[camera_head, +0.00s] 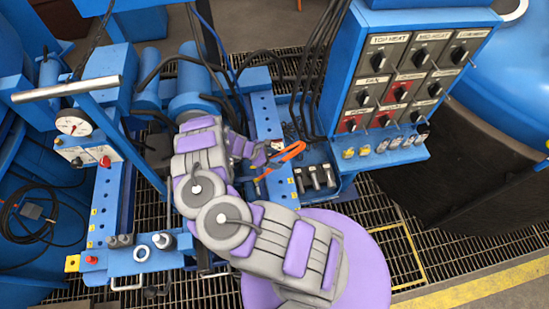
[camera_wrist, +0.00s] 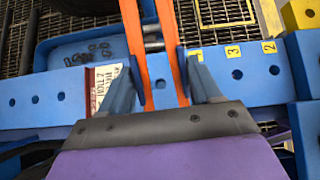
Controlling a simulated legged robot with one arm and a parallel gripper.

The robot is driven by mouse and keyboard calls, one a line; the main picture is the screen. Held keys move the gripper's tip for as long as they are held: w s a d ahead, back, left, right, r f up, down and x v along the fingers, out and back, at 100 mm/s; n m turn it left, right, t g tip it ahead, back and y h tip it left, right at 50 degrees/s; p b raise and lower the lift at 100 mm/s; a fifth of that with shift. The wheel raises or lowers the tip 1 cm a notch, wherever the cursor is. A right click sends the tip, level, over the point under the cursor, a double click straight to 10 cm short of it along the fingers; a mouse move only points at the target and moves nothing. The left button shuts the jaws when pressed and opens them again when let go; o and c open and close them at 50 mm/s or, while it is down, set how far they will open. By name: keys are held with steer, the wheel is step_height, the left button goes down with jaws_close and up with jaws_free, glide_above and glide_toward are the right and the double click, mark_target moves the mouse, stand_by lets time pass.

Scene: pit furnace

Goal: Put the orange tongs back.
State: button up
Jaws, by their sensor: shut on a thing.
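The orange tongs (camera_head: 292,150) extend to the right from my gripper (camera_head: 258,155) in the head view. They are above a blue rail with holes (camera_head: 268,125). In the wrist view the tongs (camera_wrist: 169,50) show as two orange arms running up and away between the fingers of my gripper (camera_wrist: 160,70). My gripper is shut on the tongs. The blue rail (camera_wrist: 235,68) passes beneath them, with yellow number labels and a red-and-white label (camera_wrist: 106,88). The far ends of the tongs are cut off in the wrist view.
A blue tray (camera_head: 345,188) with several dark-handled tools stands right of the rail. A control panel (camera_head: 405,75) with several knobs rises behind it, with black cables (camera_head: 310,75) hanging to its left. A large blue vessel (camera_head: 510,75) is at the far right. Metal grating (camera_head: 430,255) covers the floor.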

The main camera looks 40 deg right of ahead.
steer(key=shift+d+f, duration=0.25)
steer(key=shift+d, duration=0.25)
steer(key=o, duration=0.4)
steer(key=shift+d, duration=0.2)
steer(key=shift+o, duration=1.2)
steer(key=shift+a+r, duration=0.1)
steer(key=shift+a, duration=0.4)
steer(key=shift+d+r+p, duration=0.35)
steer(key=shift+r+p, duration=0.1)
steer(key=shift+p, duration=0.2)
steer(key=shift+r+p, duration=0.3)
steer(key=shift+p, duration=0.1)
steer(key=v, duration=1.1)
steer(key=shift+a, duration=0.4)
steer(key=shift+w+a+r, duration=0.1)
steer(key=shift+w+r, duration=0.05)
